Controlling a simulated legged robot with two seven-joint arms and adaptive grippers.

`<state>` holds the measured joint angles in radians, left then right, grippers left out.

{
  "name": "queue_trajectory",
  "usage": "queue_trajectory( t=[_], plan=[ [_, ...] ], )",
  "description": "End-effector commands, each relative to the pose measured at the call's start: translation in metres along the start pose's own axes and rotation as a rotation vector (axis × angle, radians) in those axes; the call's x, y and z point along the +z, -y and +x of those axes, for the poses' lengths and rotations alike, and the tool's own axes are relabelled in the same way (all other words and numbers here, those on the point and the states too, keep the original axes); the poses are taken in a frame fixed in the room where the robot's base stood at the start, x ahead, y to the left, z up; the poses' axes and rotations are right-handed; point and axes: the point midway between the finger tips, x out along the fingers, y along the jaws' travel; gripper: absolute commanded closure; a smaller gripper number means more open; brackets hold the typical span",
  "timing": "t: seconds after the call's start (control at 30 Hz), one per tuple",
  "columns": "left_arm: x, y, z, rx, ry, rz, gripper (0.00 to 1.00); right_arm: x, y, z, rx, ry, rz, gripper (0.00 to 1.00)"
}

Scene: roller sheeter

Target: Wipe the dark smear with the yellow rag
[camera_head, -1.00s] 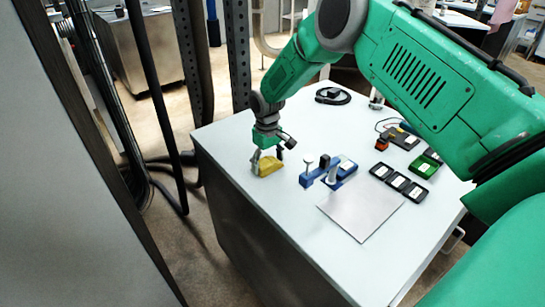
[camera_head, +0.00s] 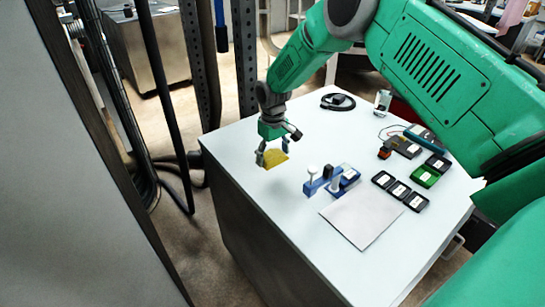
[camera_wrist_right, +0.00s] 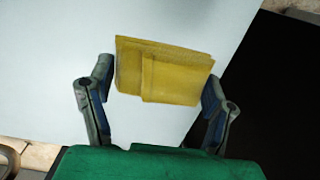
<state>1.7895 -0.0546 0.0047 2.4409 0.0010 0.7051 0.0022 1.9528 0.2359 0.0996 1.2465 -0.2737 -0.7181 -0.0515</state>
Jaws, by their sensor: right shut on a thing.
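The yellow rag (camera_head: 276,159) is folded and sits at the near left part of the pale table top. My right gripper (camera_head: 272,152) points down over it, with a finger at each side. In the right wrist view the rag (camera_wrist_right: 165,70) spans between the two fingers of my right gripper (camera_wrist_right: 158,82), which is shut on it. I cannot tell whether the rag touches the table or hangs just above it. No dark smear shows in either view; the rag and gripper hide a patch of table. My left gripper is out of view.
A blue fixture (camera_head: 332,181) stands right of the rag, with a pale sheet (camera_head: 362,215) in front. Several black modules (camera_head: 400,190), a green one (camera_head: 425,177) and a coiled black cable (camera_head: 337,101) lie beyond. The table's left edge is close to the rag.

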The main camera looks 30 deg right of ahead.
Motion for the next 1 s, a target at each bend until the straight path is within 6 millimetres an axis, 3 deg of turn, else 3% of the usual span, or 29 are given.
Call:
queue_trajectory(
  t=[0.37, 0.73, 1.0],
  plan=[
    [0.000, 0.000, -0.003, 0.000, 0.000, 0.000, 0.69, 0.000, 0.000, -0.004, 0.000, 0.001, 0.000, 0.50],
    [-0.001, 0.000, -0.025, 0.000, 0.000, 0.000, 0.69, 0.000, 0.000, -0.033, 0.000, 0.000, -0.001, 0.50],
    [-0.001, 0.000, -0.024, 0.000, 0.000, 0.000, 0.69, 0.000, 0.000, -0.032, 0.000, 0.001, -0.001, 0.50]
  ],
)
